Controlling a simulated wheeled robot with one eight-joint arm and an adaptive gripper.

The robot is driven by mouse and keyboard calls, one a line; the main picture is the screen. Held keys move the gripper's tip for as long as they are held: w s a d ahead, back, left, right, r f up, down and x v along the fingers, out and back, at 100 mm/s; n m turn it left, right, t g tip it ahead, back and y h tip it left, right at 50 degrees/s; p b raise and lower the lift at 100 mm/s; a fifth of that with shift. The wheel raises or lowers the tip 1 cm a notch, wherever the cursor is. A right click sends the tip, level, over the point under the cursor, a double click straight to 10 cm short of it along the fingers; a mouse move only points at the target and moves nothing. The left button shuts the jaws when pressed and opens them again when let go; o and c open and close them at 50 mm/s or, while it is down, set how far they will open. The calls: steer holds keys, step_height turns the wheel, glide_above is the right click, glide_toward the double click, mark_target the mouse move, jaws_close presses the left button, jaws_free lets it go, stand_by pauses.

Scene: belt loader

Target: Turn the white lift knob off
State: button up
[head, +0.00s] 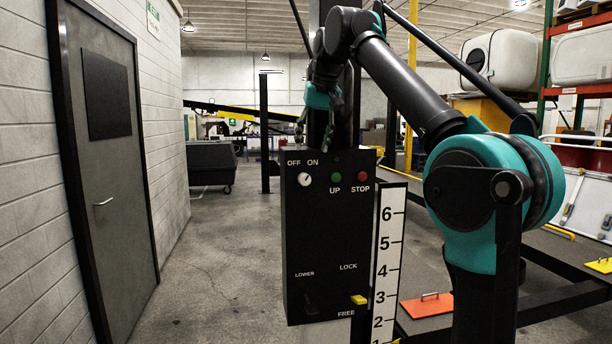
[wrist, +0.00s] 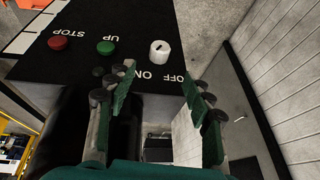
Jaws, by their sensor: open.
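The white lift knob (head: 305,180) sits at the upper left of the black control box (head: 330,235), under the words OFF and ON. A short dark mark on the knob appears to lean toward ON in the head view. The knob also shows in the wrist view (wrist: 160,52), where the box face appears upside down. My gripper (head: 314,135) is above the top edge of the box, apart from the knob. In the wrist view my gripper (wrist: 158,82) is open and empty, with the knob beyond the gap between its fingertips.
A green UP button (head: 336,177) and a red STOP button (head: 363,177) are right of the knob. Lower down are a dark LOWER lever (head: 310,303) and a yellow LOCK/FREE lever (head: 359,299). A numbered scale (head: 388,260) stands beside the box. Floor left of it is clear.

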mark_target(306, 174)
steer(key=x, duration=1)
steer(key=shift+w+a+f, duration=0.15)
steer(key=shift+f, duration=0.2)
steer(key=c, duration=1.2)
